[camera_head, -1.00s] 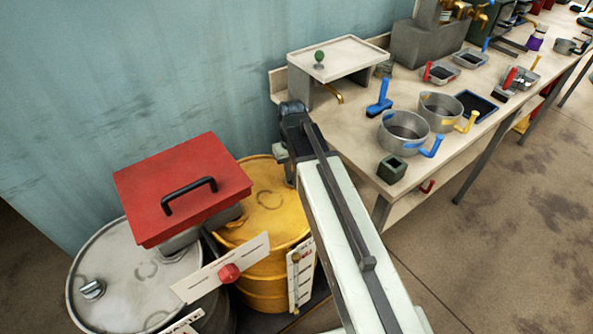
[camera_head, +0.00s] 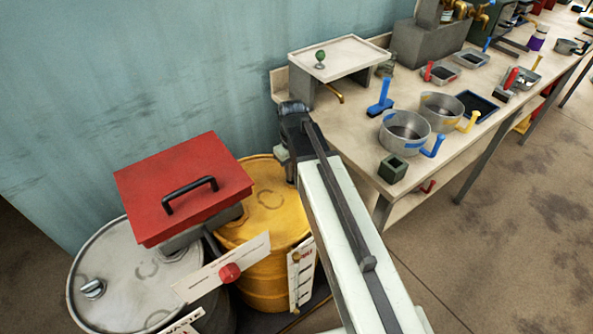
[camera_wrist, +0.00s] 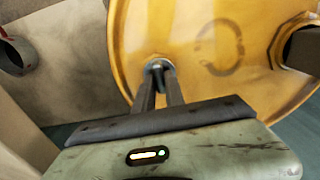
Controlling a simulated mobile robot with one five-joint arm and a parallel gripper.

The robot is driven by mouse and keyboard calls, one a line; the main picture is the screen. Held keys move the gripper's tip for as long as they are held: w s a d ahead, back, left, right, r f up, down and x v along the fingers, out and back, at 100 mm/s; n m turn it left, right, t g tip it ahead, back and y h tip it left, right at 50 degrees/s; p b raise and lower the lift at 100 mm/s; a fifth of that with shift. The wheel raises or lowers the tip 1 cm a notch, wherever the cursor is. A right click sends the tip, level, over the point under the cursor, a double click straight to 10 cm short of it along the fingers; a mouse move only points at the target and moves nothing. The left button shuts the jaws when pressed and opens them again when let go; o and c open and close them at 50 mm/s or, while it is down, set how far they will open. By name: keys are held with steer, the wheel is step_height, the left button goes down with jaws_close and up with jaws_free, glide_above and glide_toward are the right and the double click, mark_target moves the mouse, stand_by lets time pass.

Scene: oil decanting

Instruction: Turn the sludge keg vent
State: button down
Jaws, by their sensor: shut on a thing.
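A yellow keg (camera_head: 262,262) stands below the left end of the bench, and its top (camera_wrist: 260,65) fills much of the wrist view. A small grey vent knob (camera_wrist: 158,66) sits near the rim of that top. My gripper (camera_wrist: 160,80) is shut on this vent knob, with the two fingers reaching down to it. The fingers partly cover the knob, so its angle cannot be told. In the head view my arm hides the vent and the fingertips. Writing on the yellow keg's white label (camera_head: 301,275) is too small to read.
A grey keg (camera_head: 125,275) with a metal knob (camera_head: 92,288) stands left. A red box-like cover (camera_head: 183,188) with a black handle overhangs both kegs. A white plate with a red knob (camera_head: 229,273) is in front. The bench (camera_head: 365,150) with pots is to the right.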

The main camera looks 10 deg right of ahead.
steer(key=c, duration=1.4)
jaws_free()
steer(key=shift+s+d, duration=0.1)
step_height(320, 180, up, 8)
steer(key=p, duration=0.8)
steer(key=shift+f, duration=0.1)
